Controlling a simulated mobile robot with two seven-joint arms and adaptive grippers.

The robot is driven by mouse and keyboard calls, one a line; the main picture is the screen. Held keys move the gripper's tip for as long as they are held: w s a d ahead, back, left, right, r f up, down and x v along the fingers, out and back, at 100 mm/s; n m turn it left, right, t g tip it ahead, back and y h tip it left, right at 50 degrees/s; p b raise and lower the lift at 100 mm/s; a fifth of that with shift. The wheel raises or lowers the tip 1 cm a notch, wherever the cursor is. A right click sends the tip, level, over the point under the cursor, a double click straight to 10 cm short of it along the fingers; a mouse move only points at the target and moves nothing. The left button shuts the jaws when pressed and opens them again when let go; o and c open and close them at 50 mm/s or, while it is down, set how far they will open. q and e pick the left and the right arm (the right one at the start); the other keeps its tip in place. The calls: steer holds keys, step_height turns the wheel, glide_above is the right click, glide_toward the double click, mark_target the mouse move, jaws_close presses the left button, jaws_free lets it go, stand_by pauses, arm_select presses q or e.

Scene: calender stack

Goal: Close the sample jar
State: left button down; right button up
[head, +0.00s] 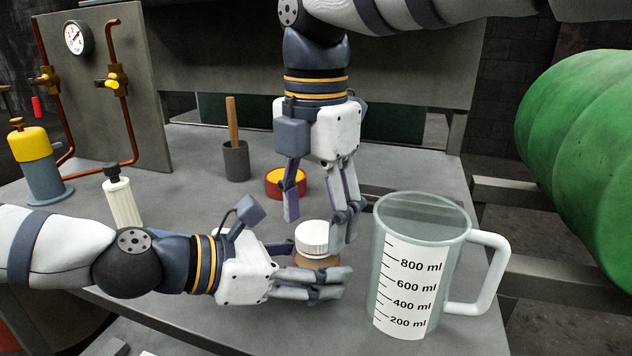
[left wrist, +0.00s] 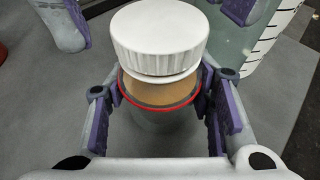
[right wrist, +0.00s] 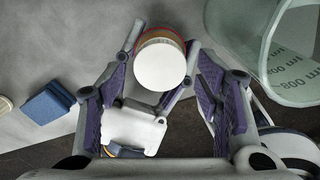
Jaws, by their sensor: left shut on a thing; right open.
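The sample jar (head: 318,262) has brown contents and a red ring near its top, seen in the left wrist view (left wrist: 160,92). My left gripper (head: 318,270) is shut on the jar from the side and holds it upright. The white ribbed lid (head: 312,237) sits on the jar's mouth; I cannot tell whether it is fully seated. It also shows in the left wrist view (left wrist: 160,40) and from above in the right wrist view (right wrist: 160,66). My right gripper (head: 317,221) points down just above the lid, open, one finger to either side, holding nothing.
A large measuring jug (head: 405,280) stands close on the right of both grippers. Behind are a red and yellow round tin (head: 274,186) and a mortar-like cup with a wooden handle (head: 236,160). A white-bodied bottle (head: 122,200) stands behind my left arm.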

steer(key=shift+f, duration=0.55)
steer(key=c, duration=1.2)
steer(key=m, duration=1.5)
steer(key=shift+m, duration=0.3)
steer(key=m, duration=1)
steer(key=shift+m, duration=0.3)
